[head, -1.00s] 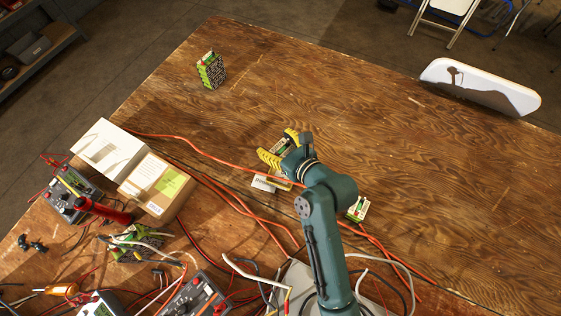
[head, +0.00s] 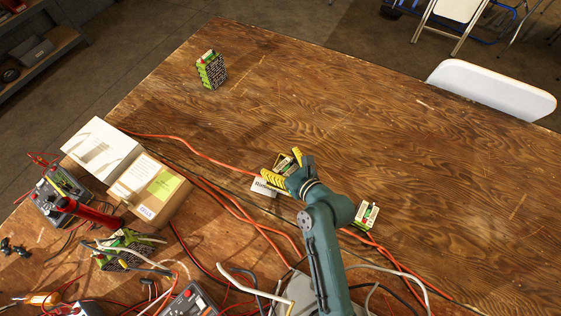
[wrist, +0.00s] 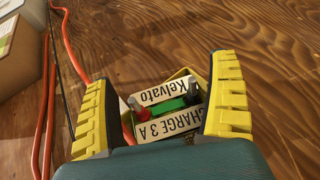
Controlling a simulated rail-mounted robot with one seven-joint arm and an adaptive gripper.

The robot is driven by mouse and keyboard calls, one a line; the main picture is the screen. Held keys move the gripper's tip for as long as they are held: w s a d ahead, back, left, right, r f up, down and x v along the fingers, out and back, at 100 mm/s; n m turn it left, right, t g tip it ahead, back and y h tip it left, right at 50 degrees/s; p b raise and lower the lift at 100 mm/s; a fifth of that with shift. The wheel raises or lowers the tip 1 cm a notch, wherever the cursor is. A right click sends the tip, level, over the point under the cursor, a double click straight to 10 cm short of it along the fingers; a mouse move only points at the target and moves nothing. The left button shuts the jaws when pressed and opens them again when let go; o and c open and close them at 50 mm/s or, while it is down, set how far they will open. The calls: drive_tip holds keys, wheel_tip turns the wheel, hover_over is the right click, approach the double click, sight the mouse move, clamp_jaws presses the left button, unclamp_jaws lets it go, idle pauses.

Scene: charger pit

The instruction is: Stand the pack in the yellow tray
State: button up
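My gripper (head: 284,168) is shut on a pack (head: 287,161), with its yellow ribbed fingers on opposite sides. In the wrist view, my gripper (wrist: 166,95) frames the pack's top (wrist: 168,108), with white "Kelvato" and "CHARGE 3 A" strips, a green bar, and red and black terminals. A yellow rim, apparently the yellow tray (wrist: 184,73), shows just past the pack. In the head view my gripper hides most of the tray. The pack's bottom is hidden, so I cannot tell whether it touches the tray.
A white card (head: 263,188) lies beside my gripper. Another pack (head: 366,214) is at right, and one (head: 211,70) stands far left. A cardboard box (head: 150,188), red cables (head: 205,167) and meters (head: 62,195) crowd the left. The table's right side is clear.

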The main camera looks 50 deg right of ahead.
drive_tip(key=shift+o, duration=0.4)
drive_tip(key=shift+s+r, duration=0.2)
drive_tip(key=p+v, duration=0.4)
drive_tip(key=v, duration=0.8)
drive_tip(key=w+a+r+n+t, duration=0.1)
drive_tip(key=w+a+r+n, duration=0.1)
drive_tip(key=w+r+n, duration=0.35)
drive_tip(key=w+a+r+n+t+y, duration=0.1)
drive_tip(key=w+a+r+n, duration=0.1)
drive_tip(key=r+n, duration=0.65)
drive_tip(key=w+a+r+n+t, duration=0.2)
drive_tip(key=w+r+n, duration=0.2)
drive_tip(key=r+n, duration=0.3)
drive_tip(key=a+r+n+t, duration=0.1)
drive_tip(key=a+r+n, duration=0.3)
drive_tip(key=r, duration=0.3)
drive_tip(key=s+a+r+n+t, duration=0.1)
drive_tip(key=a+r+n+t, duration=0.1)
drive_tip(key=a+r+n, duration=0.2)
drive_tip(key=s+a+r+n+t+y, duration=0.1)
drive_tip(key=a+r+n, duration=0.2)
drive_tip(key=r+n, duration=0.5)
wheel_tip(320, 180, up, 4)
drive_tip(key=shift+s+a+r+t, duration=0.2)
drive_tip(key=shift+a+t, duration=0.2)
